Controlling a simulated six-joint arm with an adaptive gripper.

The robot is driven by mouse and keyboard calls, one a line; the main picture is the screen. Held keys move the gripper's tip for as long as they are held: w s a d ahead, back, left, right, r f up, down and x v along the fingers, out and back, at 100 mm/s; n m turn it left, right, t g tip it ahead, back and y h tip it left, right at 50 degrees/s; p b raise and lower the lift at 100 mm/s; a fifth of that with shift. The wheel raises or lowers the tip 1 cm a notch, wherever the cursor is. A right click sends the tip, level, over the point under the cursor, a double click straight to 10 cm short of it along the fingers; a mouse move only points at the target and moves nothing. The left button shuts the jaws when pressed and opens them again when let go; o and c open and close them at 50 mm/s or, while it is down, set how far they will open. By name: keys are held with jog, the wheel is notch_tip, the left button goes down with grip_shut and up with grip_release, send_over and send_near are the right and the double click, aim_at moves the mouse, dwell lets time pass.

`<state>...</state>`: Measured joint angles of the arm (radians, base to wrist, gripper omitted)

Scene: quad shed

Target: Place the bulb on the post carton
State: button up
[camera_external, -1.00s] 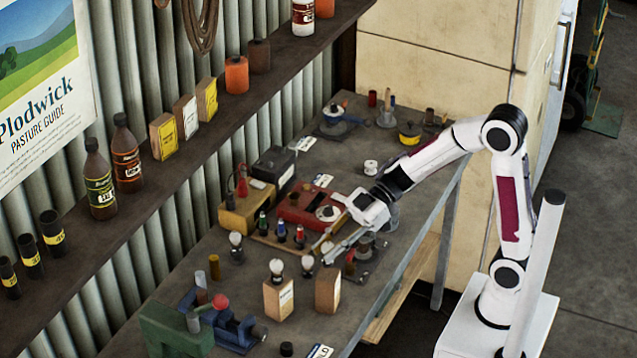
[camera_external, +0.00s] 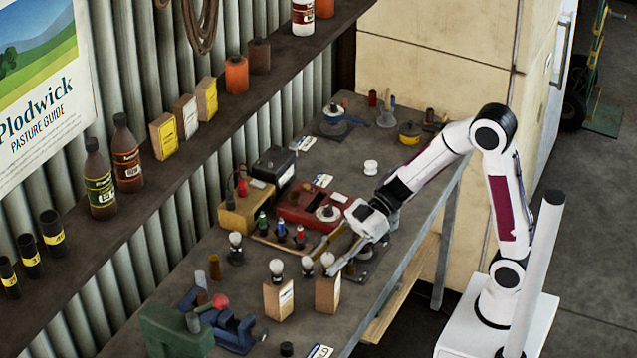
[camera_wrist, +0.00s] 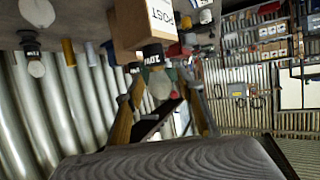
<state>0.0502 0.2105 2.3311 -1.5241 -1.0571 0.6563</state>
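The post carton (camera_external: 327,294) is a small brown box on the bench, and its POST label shows in the wrist view (camera_wrist: 150,18). The bulb (camera_external: 328,259), pale with a black collar, stands upright at the top of this carton. In the wrist view, which is upside down, the bulb's globe (camera_wrist: 160,86) points down from the carton. My gripper (camera_external: 324,264) is around the bulb. Its two fingers (camera_wrist: 165,92) appear apart, with gaps on both sides of the globe. The collar's contact with the carton is partly hard to see.
A second carton (camera_external: 278,300) with another bulb (camera_external: 277,267) on it stands to the left. More bulbs stand nearby, one (camera_external: 307,264) close to my fingers and one (camera_external: 236,240) farther back.

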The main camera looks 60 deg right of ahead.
jog(key=shift+r, duration=0.2)
dwell(0.3)
jog(key=v, duration=1.2)
dwell(0.3)
jog(key=shift+w, duration=0.1)
dwell(0.4)
jog(key=shift+r, duration=0.1)
